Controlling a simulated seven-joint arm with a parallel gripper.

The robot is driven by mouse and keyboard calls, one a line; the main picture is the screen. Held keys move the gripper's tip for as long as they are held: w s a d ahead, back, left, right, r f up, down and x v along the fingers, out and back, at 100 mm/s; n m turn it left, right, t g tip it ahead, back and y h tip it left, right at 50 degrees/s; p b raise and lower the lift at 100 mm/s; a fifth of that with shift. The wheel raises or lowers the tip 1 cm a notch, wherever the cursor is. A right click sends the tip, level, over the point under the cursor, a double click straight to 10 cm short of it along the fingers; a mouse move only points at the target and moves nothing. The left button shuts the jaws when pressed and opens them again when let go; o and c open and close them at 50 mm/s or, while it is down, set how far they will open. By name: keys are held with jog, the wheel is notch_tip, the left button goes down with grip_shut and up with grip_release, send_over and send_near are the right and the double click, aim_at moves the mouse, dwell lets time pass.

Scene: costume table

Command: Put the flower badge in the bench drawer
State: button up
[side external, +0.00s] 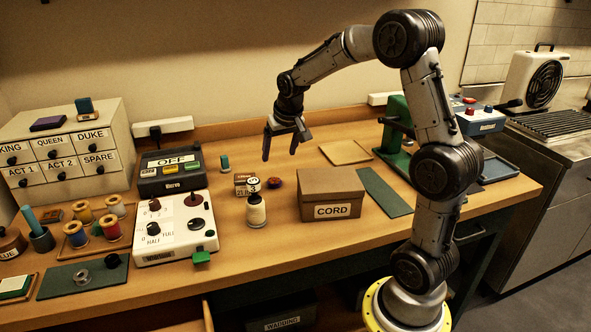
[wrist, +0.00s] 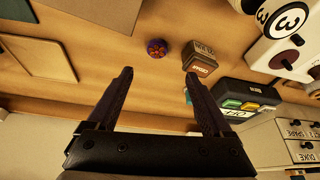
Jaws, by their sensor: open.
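A small round dark red and purple piece, which looks like the flower badge (side external: 275,182), lies on the bench between a small labelled box and the CORD box. In the wrist view the badge (wrist: 156,48) shows an orange-red pattern and lies beyond the fingertips. My gripper (side external: 279,155) is open and empty above the bench, behind the badge. Its two spread fingers (wrist: 158,76) show in the wrist view with nothing between them. What looks like the bench drawer (side external: 208,316) stands pulled out below the front edge, its wooden side showing; most of its inside is cut off.
A small labelled box (side external: 243,184), a control box (side external: 172,172) and a white dial panel (side external: 177,228) are to the left. A green mat (side external: 385,191) lies right.

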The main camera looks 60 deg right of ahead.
jog(key=s+a+r+n+t+y, duration=0.1)
jog(key=s+a+r+n, duration=0.2)
jog(key=s+a, duration=0.6)
jog(key=s+a+r+n+y, duration=0.1)
jog(key=s+a+r, duration=0.3)
jog(key=s+a, duration=0.4)
jog(key=shift+s+a+r+n+t, duration=0.25)
jog(key=shift+s+a+n+t, duration=0.15)
jog(key=shift+a+n, duration=0.65)
jog(key=shift+o, duration=0.5)
jog(key=s+a+f+n, duration=0.1)
jog(key=s+a, duration=0.1)
jog(key=s, duration=0.3)
jog(key=shift+s+a+f+y, duration=0.4)
